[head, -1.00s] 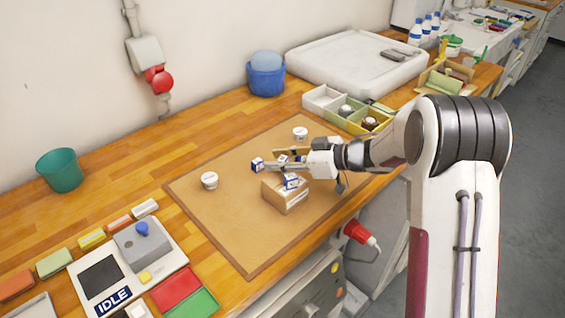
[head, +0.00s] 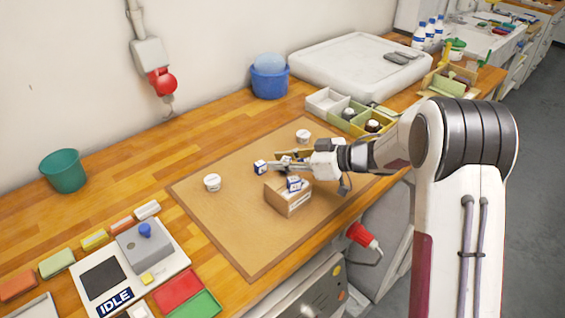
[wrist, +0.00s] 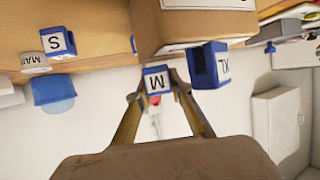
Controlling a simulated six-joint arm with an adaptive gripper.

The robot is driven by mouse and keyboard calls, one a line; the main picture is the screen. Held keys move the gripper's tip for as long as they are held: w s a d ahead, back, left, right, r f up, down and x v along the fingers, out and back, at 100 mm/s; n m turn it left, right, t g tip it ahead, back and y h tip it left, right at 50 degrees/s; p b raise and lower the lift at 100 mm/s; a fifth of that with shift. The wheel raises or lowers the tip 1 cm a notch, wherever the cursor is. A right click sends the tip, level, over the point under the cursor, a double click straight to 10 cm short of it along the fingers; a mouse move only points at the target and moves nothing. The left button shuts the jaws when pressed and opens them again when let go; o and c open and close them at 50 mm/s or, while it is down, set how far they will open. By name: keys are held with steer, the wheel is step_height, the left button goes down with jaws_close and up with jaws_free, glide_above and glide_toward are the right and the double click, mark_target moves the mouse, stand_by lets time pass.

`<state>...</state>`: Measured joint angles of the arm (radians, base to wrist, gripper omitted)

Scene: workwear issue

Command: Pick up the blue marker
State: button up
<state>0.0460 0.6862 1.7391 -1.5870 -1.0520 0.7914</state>
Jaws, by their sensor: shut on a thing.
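My gripper (wrist: 158,88) is shut on a blue-and-white marker lettered M (wrist: 157,80), its two fingers on either side of it. In the head view my gripper (head: 282,163) is above the mat beside the box, and the M marker is hard to make out there. A similar blue marker lettered S (wrist: 57,42) is apart from the fingers; it also shows in the head view (head: 260,167). Another lettered XL (wrist: 208,64) is at the cardboard box (wrist: 190,27), close beside the held marker; it shows at the box in the head view (head: 294,184).
The cardboard box (head: 288,197) stands on the brown mat (head: 225,220). White round pots stand on the mat left (head: 212,183) and behind (head: 303,136) my gripper. A divided tray (head: 325,102) lies behind. The front of the mat is clear.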

steer(key=shift+r, duration=4.75)
steer(key=shift+r, duration=0.15)
steer(key=shift+f, duration=3.15)
steer(key=shift+f, duration=1.9)
steer(key=shift+f, duration=0.1)
steer(key=o, duration=0.8)
